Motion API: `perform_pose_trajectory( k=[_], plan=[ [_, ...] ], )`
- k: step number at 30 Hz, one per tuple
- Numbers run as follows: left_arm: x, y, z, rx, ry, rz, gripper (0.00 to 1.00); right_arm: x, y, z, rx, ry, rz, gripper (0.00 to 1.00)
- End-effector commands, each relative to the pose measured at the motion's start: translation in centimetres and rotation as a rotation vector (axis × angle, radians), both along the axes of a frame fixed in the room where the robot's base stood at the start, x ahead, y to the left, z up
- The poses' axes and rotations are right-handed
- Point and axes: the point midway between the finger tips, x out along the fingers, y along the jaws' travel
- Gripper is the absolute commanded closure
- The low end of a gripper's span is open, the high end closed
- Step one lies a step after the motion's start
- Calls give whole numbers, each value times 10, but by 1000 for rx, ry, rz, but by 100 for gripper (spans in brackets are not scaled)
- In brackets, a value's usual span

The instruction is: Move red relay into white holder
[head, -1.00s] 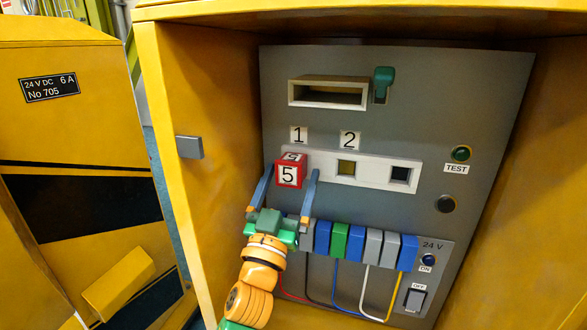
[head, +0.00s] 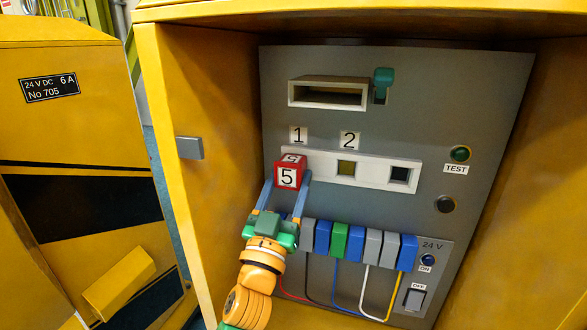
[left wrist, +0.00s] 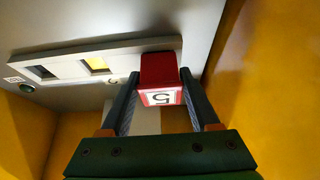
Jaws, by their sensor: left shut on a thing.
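The red relay (head: 290,172), a red cube with white faces marked 5, sits at the left end of the white holder strip (head: 372,177), under label 1. My left gripper (head: 288,184) is shut on the relay from below, one blue finger on each side. In the left wrist view the relay (left wrist: 159,80) is between the two fingertips and against the white strip (left wrist: 60,62). Two square sockets show in the strip, a yellowish one (head: 347,168) under label 2 and a dark one (head: 400,174). A white-framed slot (head: 328,93) is higher on the panel. My right gripper is out of view.
A green lever (head: 383,82) is beside the upper slot. Below the strip is a row of blue, green and grey terminal blocks (head: 357,243) with wires. A TEST button (head: 460,154) and a switch (head: 415,300) are at right. Yellow cabinet walls (head: 200,90) enclose the panel.

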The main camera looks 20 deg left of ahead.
Motion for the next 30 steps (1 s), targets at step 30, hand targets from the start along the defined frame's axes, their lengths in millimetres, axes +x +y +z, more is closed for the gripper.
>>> perform_pose_trajectory(
  k=[30],
  plan=[
    [-51, 2, 1, 0, -2, -1, 96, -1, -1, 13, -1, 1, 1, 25]
  ],
)
